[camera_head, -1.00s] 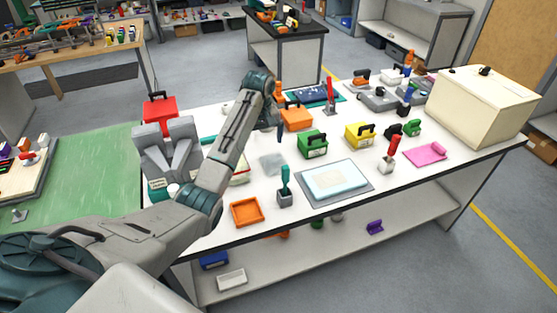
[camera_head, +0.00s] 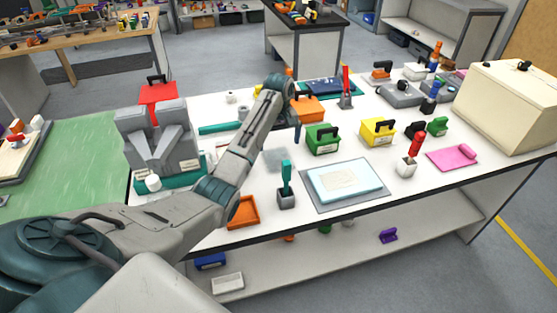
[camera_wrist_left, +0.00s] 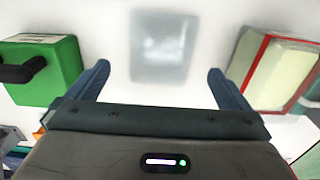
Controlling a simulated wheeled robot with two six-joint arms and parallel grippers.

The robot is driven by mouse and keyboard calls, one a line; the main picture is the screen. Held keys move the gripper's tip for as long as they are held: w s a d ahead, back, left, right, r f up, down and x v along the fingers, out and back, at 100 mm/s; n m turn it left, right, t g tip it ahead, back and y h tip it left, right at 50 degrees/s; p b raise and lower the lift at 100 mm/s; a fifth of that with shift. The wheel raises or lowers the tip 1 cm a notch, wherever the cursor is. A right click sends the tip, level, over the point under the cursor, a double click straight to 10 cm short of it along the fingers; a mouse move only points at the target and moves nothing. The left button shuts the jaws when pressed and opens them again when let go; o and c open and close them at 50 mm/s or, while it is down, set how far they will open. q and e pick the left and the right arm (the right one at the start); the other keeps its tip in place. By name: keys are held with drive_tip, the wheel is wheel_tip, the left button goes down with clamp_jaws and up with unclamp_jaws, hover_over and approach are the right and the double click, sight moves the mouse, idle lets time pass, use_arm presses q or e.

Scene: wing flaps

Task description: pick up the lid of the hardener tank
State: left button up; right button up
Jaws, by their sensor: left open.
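I cannot tell for sure which container is the hardener tank. A grey twin-hopper unit (camera_head: 158,140) stands at the table's left end, with a red box with a black handle (camera_head: 157,92) behind it. A green box (camera_head: 322,138) and a yellow box (camera_head: 378,131), both with black handles, stand mid-table. An orange box (camera_head: 309,108) is behind them, partly hidden by my arm. My left gripper (camera_wrist_left: 158,75) is open and empty above the table, over a translucent grey sheet (camera_wrist_left: 163,47). The green box also shows at the left of the wrist view (camera_wrist_left: 45,72). My right gripper is out of view.
A red-edged pale box (camera_wrist_left: 282,72) is right of the fingers in the wrist view. An orange tray (camera_head: 243,213), a teal-handled tool in a grey holder (camera_head: 286,190) and a grey mat (camera_head: 318,203) lie near the front edge. A cream cabinet (camera_head: 505,105) stands right.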

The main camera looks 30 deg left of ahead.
sight(278, 153)
use_arm(q)
drive_tip(key=shift+f, duration=0.55)
drive_tip(key=f, duration=0.1)
drive_tip(key=f+p, duration=0.1)
drive_tip(key=f, duration=0.1)
drive_tip(key=f+p, duration=0.1)
drive_tip(key=shift+w+a+f, duration=0.1)
drive_tip(key=shift+a+f, duration=0.2)
drive_tip(key=shift+f, duration=0.35)
drive_tip(key=shift+c, duration=0.2)
drive_tip(key=c, duration=0.8)
